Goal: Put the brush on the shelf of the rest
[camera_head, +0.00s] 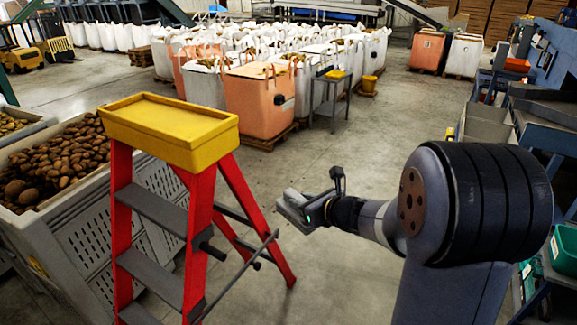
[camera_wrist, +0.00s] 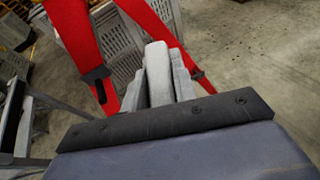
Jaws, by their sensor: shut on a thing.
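My gripper (camera_head: 298,207) is right of the red stepladder in the head view, below its yellow top and in the air. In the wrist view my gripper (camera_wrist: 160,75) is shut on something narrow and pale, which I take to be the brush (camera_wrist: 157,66). Only a small part of it shows between the jaws; its bristles cannot be made out. I cannot clearly tell which thing is the rest or its shelf. A small grey stand (camera_head: 331,92) with a yellow item on top is at the back, far from my gripper.
Bulk bags (camera_head: 262,105) fill the back. Blue benches line the right. The middle floor is clear.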

